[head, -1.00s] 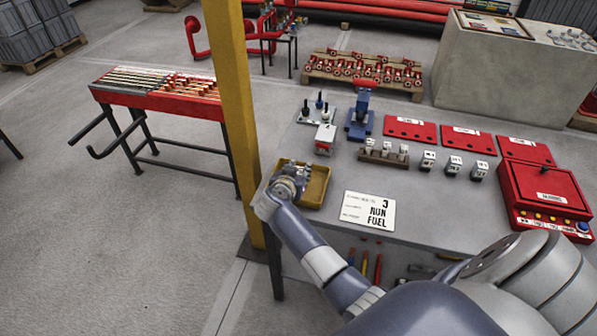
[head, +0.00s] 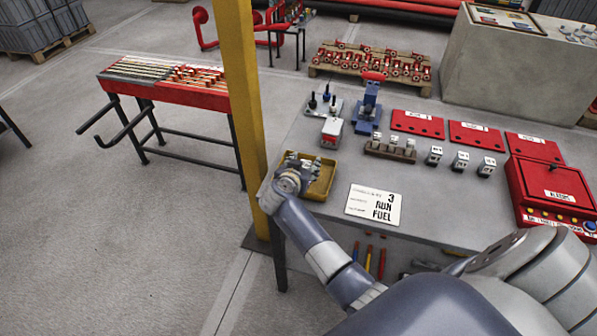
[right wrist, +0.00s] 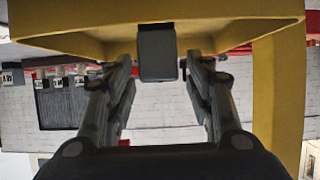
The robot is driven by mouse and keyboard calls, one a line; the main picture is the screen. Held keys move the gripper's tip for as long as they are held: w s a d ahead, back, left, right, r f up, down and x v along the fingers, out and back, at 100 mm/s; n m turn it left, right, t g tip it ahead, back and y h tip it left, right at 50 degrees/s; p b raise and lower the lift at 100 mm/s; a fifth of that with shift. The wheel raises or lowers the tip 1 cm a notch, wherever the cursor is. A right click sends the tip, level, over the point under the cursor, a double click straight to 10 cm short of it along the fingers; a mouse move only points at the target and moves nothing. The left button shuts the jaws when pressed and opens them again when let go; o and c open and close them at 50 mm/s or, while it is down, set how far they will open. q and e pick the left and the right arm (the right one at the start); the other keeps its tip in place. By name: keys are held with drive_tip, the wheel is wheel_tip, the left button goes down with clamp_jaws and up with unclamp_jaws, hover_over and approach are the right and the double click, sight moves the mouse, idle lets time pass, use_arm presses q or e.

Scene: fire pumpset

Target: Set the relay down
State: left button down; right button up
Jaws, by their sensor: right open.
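My right gripper (head: 306,166) is at the yellow tray (head: 324,189) on the near left corner of the table in the head view. In the right wrist view, a dark grey block, seemingly the relay (right wrist: 157,54), sits between the two fingers of my right gripper (right wrist: 160,66). The fingers are spread, with a gap on each side of the block. The tray's yellow wall (right wrist: 60,40) spans the top of that view. The block's lower contact is hidden. My left gripper is out of view.
A white card reading "3 RUN FUEL" (head: 374,204) lies right of the tray. A yellow post (head: 243,100) stands close left.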

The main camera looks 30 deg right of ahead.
drive_tip(key=v, duration=1.1)
drive_tip(key=a+r+n+t, duration=0.2)
drive_tip(key=a+r+t, duration=0.2)
drive_tip(key=r+t, duration=0.85)
drive_tip(key=w+a+f+n+g+y, duration=0.1)
drive_tip(key=a+f+n+y, duration=0.3)
drive_tip(key=f, duration=0.3)
drive_tip(key=w+a+f+n+g+y, duration=0.1)
drive_tip(key=a+f+n+y, duration=0.3)
drive_tip(key=f, duration=0.3)
drive_tip(key=s+a+f+n+g+y, duration=0.1)
drive_tip(key=s+f+g+y, duration=0.3)
drive_tip(key=f, duration=0.8)
drive_tip(key=s+a+f+n+g, duration=0.15)
drive_tip(key=s+f, duration=0.45)
drive_tip(key=f, duration=0.6)
drive_tip(key=s+d+f+g, duration=0.3)
drive_tip(key=s+f+g, duration=0.4)
drive_tip(key=s+f, duration=1.05)
drive_tip(key=s+d+f+g+h, duration=0.1)
drive_tip(key=s+d+f+g, duration=0.1)
drive_tip(key=s, duration=0.8)
drive_tip(key=s+d+f+g+h, duration=0.1)
drive_tip(key=s+d+f+g, duration=0.2)
drive_tip(key=s, duration=0.7)
drive_tip(key=shift+s+f, duration=0.4)
drive_tip(key=shift+f, duration=0.4)
